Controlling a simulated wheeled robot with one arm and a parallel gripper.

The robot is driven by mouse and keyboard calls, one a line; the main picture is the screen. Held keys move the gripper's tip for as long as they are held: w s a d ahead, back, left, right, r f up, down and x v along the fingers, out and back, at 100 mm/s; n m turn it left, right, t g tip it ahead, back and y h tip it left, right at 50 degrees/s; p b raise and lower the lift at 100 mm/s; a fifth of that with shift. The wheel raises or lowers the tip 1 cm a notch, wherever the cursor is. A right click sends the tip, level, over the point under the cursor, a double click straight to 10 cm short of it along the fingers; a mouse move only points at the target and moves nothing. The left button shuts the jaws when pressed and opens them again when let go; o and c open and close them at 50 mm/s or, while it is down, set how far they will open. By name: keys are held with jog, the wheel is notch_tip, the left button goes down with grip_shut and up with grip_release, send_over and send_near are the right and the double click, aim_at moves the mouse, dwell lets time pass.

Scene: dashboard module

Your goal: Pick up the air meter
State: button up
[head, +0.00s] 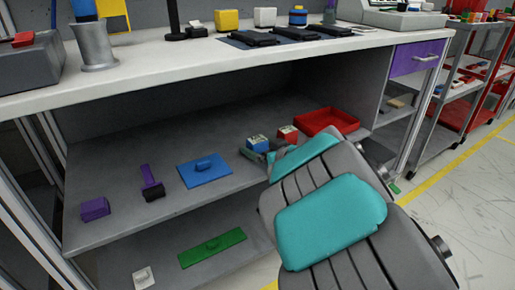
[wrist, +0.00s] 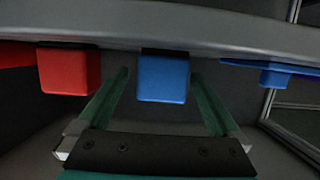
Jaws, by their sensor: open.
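A small blue box (head: 258,143) with a pale top stands on the middle shelf, and a similar red box (head: 287,133) stands just behind it to the right. Either could be the air meter; I cannot tell which from their labels. My gripper (head: 262,154) is low over the shelf, right at the blue box. In the wrist view the blue box (wrist: 163,78) appears between the two open green fingers, with a gap on each side. The red box (wrist: 68,71) lies outside the left finger. My arm hides part of the shelf.
A red tray (head: 327,122) lies behind to the right. A blue plate with a handle (head: 204,170), a purple tool (head: 151,182) and a purple block (head: 95,209) lie to the left. The white worktop (head: 150,61) hangs over the shelf. A green plate (head: 212,248) lies below.

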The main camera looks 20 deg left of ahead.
aim_at(252, 143)
jog(key=x, duration=0.4)
jog(key=shift+a+f+b, duration=0.1)
jog(key=shift+a+b, duration=0.2)
jog(key=c, duration=1.5)
